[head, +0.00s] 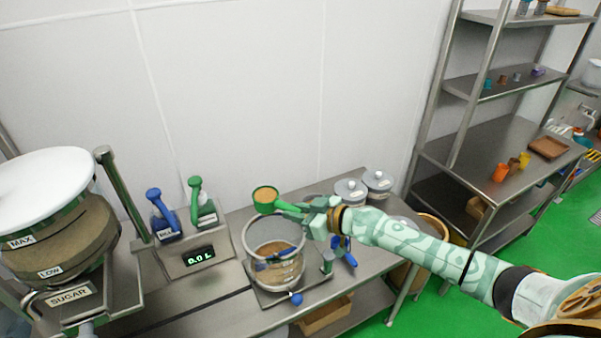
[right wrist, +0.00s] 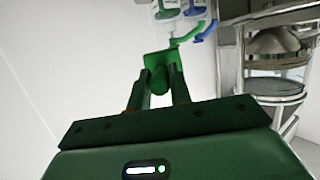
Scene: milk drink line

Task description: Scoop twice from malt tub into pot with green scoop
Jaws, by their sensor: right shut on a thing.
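My right gripper (head: 316,214) is shut on the handle of the green scoop (head: 268,195). The scoop's bowl faces up, filled with brown powder, and is held above the far rim of the pot (head: 248,238). The pot is see-through, stands on a grey plate and has brown stuff inside. In the right wrist view, the fingers (right wrist: 158,88) close on the green handle (right wrist: 158,66). Two lidded grey tubs (head: 350,190) (head: 379,182) stand behind my right arm. Their labels are too small to read, so I cannot tell which tub is malt. My left gripper is not in view.
A dispenser labelled SUGAR (head: 62,297) stands at the left. Blue (head: 160,212) and green (head: 196,195) tap handles stand by a display (head: 199,257) reading 0.0 L. A blue-handled thing (head: 346,252) lies right of the pot. A steel shelf (head: 490,130) stands at the right.

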